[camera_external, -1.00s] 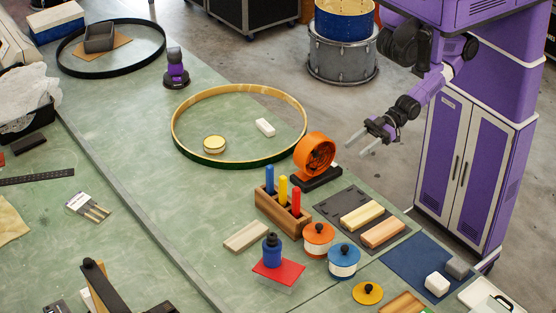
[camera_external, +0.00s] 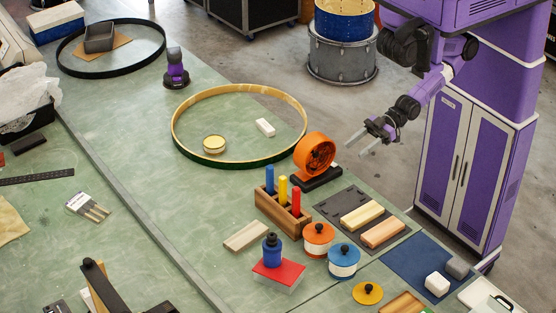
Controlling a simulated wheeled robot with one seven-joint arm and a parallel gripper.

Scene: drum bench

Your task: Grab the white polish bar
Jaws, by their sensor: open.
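A small white bar (camera_external: 264,127) lies on the green bench inside a large wooden hoop (camera_external: 178,103), toward its right side. A white block (camera_external: 437,284) also sits on a blue mat at the front right; I cannot tell from looks alone which one is the polish bar. My gripper (camera_external: 358,147) is open and empty. It hangs in the air by the bench's right edge, right of the hoop and apart from both white pieces.
A round tin (camera_external: 214,143) shares the hoop. An orange fan (camera_external: 315,154) stands between the hoop and my gripper. A wooden rack (camera_external: 283,212) with coloured handles, lidded pots and wooden blocks (camera_external: 383,233) crowd the front.

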